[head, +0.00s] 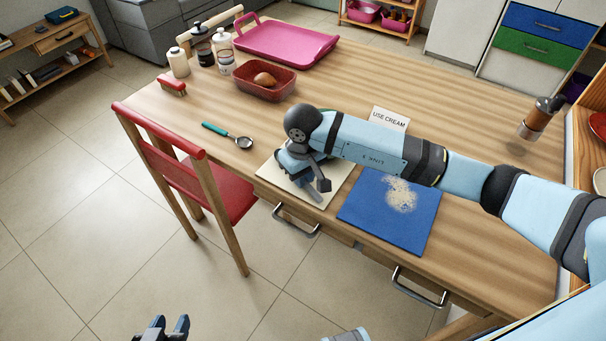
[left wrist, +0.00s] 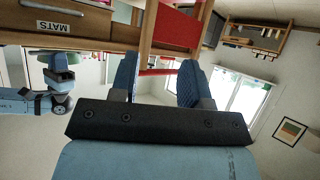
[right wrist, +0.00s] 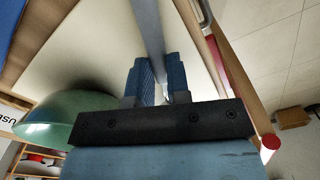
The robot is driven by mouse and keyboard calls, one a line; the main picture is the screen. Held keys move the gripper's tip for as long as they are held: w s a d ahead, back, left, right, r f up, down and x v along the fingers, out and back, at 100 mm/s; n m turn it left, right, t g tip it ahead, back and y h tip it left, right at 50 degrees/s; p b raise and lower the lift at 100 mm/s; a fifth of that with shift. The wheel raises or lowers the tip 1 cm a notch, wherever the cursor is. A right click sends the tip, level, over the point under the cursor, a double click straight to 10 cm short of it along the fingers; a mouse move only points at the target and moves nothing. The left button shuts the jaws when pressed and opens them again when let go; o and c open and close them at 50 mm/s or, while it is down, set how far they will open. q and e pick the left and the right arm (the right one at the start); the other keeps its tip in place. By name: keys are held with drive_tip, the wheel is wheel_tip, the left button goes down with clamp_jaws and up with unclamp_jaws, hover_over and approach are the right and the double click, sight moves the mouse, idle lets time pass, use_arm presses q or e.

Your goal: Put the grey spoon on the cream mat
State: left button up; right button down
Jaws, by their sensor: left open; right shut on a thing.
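The cream mat (head: 335,184) lies near the front edge of the table, partly covered by my right arm. My right gripper (head: 318,182) is over it, pointing down, and is shut on the grey spoon. The spoon's grey handle (right wrist: 147,32) runs between the fingers (right wrist: 160,80) in the right wrist view, over the mat. Its bowl is not clear to see, and I cannot tell whether the spoon touches the mat. My left gripper (head: 165,328) is open and empty, low in front of the table; its fingers (left wrist: 160,80) are apart in the left wrist view.
A blue mat (head: 372,220) with crumbs lies right of the cream mat. A teal-handled spoon (head: 228,136) lies to the left. A card reading "USE CREAM" (head: 390,118) stands behind. A green bowl-like thing (right wrist: 65,118) is close beside my right gripper. A red chair (head: 190,180) stands left.

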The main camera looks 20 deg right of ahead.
use_arm(q)
drive_tip(key=shift+f+b, duration=0.3)
drive_tip(key=shift+f, duration=0.2)
use_arm(e)
drive_tip(key=shift+f, duration=0.4)
drive_tip(key=c, duration=1)
unclamp_jaws()
use_arm(q)
drive_tip(key=shift+r, duration=0.15)
use_arm(e)
wheel_tip(320, 180, up, 3)
drive_tip(key=shift+w+r, duration=0.1)
drive_tip(key=shift+r, duration=0.1)
use_arm(q)
drive_tip(key=shift+r+p, duration=0.35)
drive_tip(key=shift+p, duration=0.25)
use_arm(e)
wheel_tip(320, 180, up, 10)
drive_tip(key=shift+r, duration=0.25)
